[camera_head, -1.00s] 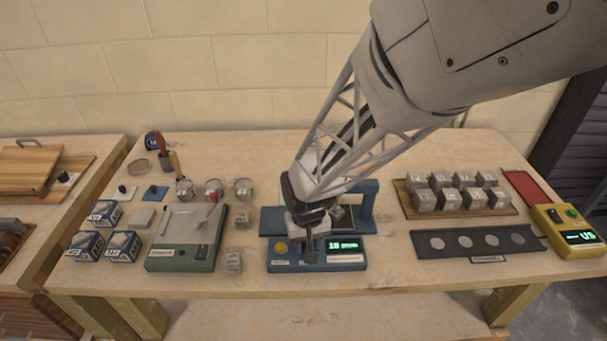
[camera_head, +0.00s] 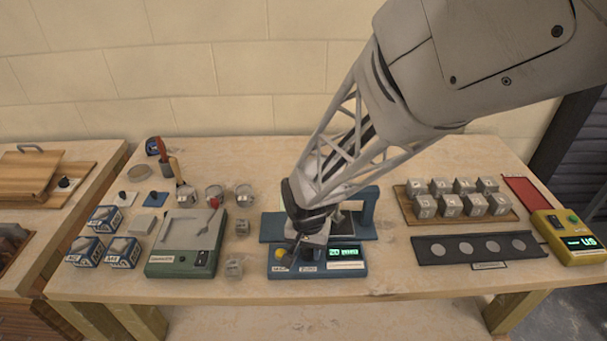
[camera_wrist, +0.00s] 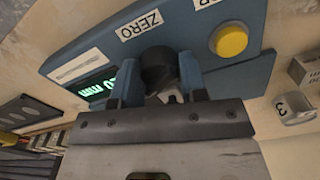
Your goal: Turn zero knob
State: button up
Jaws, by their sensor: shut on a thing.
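The blue instrument (camera_head: 352,268) stands at the front middle of the table. Its green display (camera_head: 345,252) seems to read 20 mm. The black zero knob (camera_wrist: 157,66) sits beside the ZERO label (camera_wrist: 141,24) in the wrist view. My gripper (camera_wrist: 160,76) has one blue finger on each side of the knob and is shut on it. In the head view my gripper (camera_head: 307,254) comes down over the instrument's front panel and mostly hides the knob. A yellow button (camera_wrist: 231,41) lies beside the knob, clear of the fingers.
A green scale (camera_head: 183,262) stands to the left, with a small grey cube (camera_head: 233,268) between it and the instrument. A dark strip with round discs (camera_head: 440,257) and a yellow meter (camera_head: 565,238) lie to the right. The table front (camera_head: 400,285) is clear.

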jog(key=o, duration=0.9)
jog(key=shift+r, duration=3.95)
